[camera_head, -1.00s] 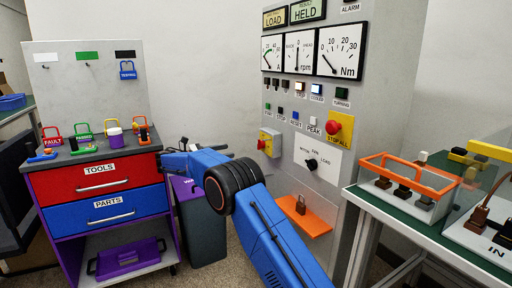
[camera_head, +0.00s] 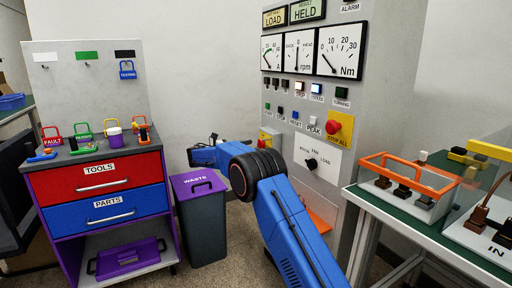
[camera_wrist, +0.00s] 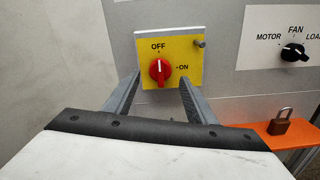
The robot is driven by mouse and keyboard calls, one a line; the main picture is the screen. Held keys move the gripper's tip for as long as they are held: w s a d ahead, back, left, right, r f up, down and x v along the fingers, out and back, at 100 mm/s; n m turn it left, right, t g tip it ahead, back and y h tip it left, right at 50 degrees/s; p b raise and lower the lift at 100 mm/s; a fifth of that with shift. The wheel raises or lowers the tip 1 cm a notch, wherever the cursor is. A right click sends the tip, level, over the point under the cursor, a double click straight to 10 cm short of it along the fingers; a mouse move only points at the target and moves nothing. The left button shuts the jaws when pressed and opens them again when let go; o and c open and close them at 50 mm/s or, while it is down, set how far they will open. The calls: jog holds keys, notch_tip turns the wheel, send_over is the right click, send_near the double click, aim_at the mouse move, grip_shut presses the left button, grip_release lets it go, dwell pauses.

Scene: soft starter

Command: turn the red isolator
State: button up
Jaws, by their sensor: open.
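The red isolator (camera_wrist: 159,70) is a round red knob on a yellow plate (camera_wrist: 187,48) in the wrist view. Its white mark points up toward OFF; ON is to its right. In the head view its yellow plate (camera_head: 264,138) is mostly hidden behind my arm. My gripper (camera_wrist: 160,77) is open, with one finger on each side below the knob in the picture. The knob shows between the fingertips; I cannot tell whether they touch it. In the head view my fingers are not clearly visible.
The black motor/fan/load selector (camera_wrist: 294,52) is on the panel to the right. A brown padlock (camera_wrist: 281,122) stands on an orange shelf (camera_wrist: 297,132). The red stop button (camera_head: 333,126) sits above. A waste bin (camera_head: 208,230) and tool cart (camera_head: 95,170) stand left.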

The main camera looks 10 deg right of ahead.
aim_at(260, 144)
jog(key=shift+x, duration=1.95)
jog(key=c, duration=1)
jog(key=shift+c, duration=0.2)
jog(key=shift+m, duration=0.4)
jog(key=shift+a+m, duration=0.1)
jog(key=shift+m, duration=8.4)
